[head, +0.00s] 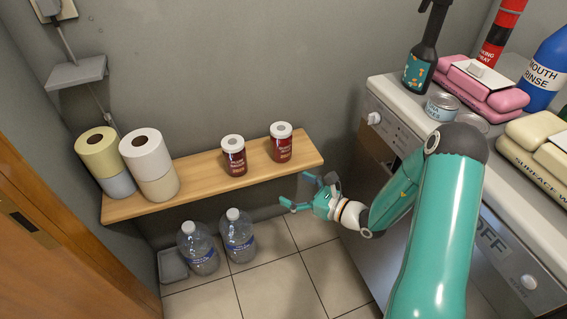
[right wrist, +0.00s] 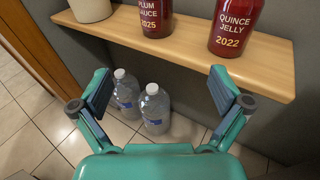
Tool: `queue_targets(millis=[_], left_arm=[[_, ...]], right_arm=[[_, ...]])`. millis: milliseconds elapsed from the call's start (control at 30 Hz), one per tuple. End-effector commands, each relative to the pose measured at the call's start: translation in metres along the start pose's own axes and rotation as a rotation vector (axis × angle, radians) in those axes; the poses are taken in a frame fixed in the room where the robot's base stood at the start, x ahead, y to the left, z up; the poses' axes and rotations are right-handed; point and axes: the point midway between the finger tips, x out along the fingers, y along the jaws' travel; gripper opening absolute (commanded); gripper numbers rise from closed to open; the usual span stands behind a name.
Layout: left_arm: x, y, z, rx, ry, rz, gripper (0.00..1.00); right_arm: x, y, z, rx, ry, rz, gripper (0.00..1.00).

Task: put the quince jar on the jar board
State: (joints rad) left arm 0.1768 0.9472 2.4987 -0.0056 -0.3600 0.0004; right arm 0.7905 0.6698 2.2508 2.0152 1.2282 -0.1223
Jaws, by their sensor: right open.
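The quince jar (head: 281,148) is dark red with a white lid and stands upright at the right end of a wooden wall shelf (head: 205,182). In the right wrist view the quince jar (right wrist: 235,25) reads "QUINCE JELLY 2022", its top cut off by the frame. I cannot tell whether this shelf is the jar board; no surface is labelled so. My right gripper (head: 297,193) is open and empty, below and in front of the shelf's right end, apart from the jar. In its own view the fingers (right wrist: 161,88) are spread wide. My left gripper is not in view.
A similar plum sauce jar (head: 233,155) stands left of the quince jar. Stacked paper rolls (head: 149,165) fill the shelf's left end. Two water bottles (head: 238,236) stand on the floor below. A crowded white-topped appliance (head: 400,100) is at right.

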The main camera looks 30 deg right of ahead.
Motion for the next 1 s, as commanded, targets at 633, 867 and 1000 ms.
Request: queue_targets(millis=[633, 867, 1000], left_arm=[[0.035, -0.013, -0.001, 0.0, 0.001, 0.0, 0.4], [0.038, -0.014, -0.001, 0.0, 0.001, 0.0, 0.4], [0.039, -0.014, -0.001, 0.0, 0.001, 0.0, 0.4]], right_arm=[[0.054, -0.096, 0.014, 0.004, -0.138, -0.267, 1.0], [0.084, -0.106, 0.018, 0.006, -0.136, -0.268, 1.0], [0.091, -0.107, 0.019, 0.006, -0.136, -0.268, 1.0]])
